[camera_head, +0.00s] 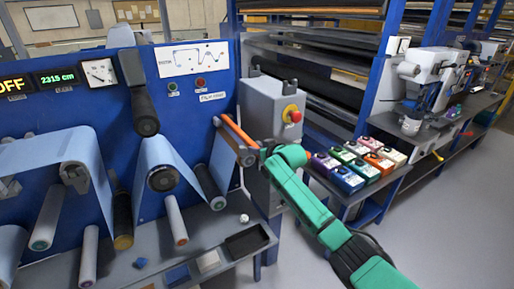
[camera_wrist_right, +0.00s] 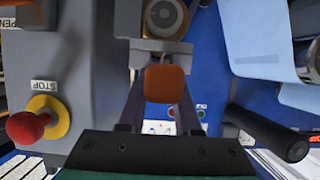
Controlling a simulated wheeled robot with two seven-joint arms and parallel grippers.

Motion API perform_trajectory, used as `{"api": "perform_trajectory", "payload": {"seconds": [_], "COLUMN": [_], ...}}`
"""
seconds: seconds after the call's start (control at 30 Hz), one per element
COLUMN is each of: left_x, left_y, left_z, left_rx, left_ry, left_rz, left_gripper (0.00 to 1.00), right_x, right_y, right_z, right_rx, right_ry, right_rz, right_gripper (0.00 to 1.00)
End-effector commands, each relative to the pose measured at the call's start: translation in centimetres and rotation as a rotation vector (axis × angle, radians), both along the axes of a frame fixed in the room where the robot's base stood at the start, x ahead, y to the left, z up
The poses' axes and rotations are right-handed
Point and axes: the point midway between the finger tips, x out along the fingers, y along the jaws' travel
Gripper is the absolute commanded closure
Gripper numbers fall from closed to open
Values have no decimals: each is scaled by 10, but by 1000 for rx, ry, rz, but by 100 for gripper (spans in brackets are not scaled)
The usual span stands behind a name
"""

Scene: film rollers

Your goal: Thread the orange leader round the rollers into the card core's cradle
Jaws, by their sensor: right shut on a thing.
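The orange leader (camera_head: 238,131) is a slim orange bar at the right edge of the blue roller panel, close to a grey box. My right gripper (camera_head: 254,152), on a teal arm, is at its near end. In the right wrist view the fingers (camera_wrist_right: 157,102) are shut on the orange end block of the leader (camera_wrist_right: 165,84). A brown ring like the end of the card core (camera_wrist_right: 165,14) shows just beyond it. Whether the leader touches a cradle cannot be told. Blue film (camera_head: 150,160) runs over the rollers (camera_head: 162,179). My left gripper is not in view.
The grey box (camera_head: 270,105) with a red stop button (camera_head: 291,114) stands right beside the leader. A dark roller (camera_head: 140,105) juts out of the panel. A shelf with trays (camera_head: 208,262) is below. Coloured boxes (camera_head: 362,165) sit on a bench at right.

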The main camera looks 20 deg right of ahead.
Motion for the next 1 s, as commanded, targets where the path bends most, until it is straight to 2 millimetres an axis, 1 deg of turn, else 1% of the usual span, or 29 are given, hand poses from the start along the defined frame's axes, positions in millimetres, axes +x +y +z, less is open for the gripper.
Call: {"api": "perform_trajectory", "payload": {"seconds": [0.27, 0.53, 0.93, 0.97, 1.0], "left_x": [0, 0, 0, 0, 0], "left_y": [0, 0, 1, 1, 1], "left_z": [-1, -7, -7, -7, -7], "left_rx": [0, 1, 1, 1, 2], "left_ry": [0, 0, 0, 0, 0], "left_rz": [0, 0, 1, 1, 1], "left_gripper": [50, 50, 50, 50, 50], "right_x": [0, 0, 0, 0, 0], "right_y": [0, 0, 0, 0, 0], "right_z": [0, -13, -13, -13, -13], "right_rx": [-1, 0, 0, 0, 0], "right_ry": [-3, -4, -4, -4, -4], "right_rz": [0, 0, 0, 0, 0], "right_gripper": [100, 100, 100, 60, 45]}}
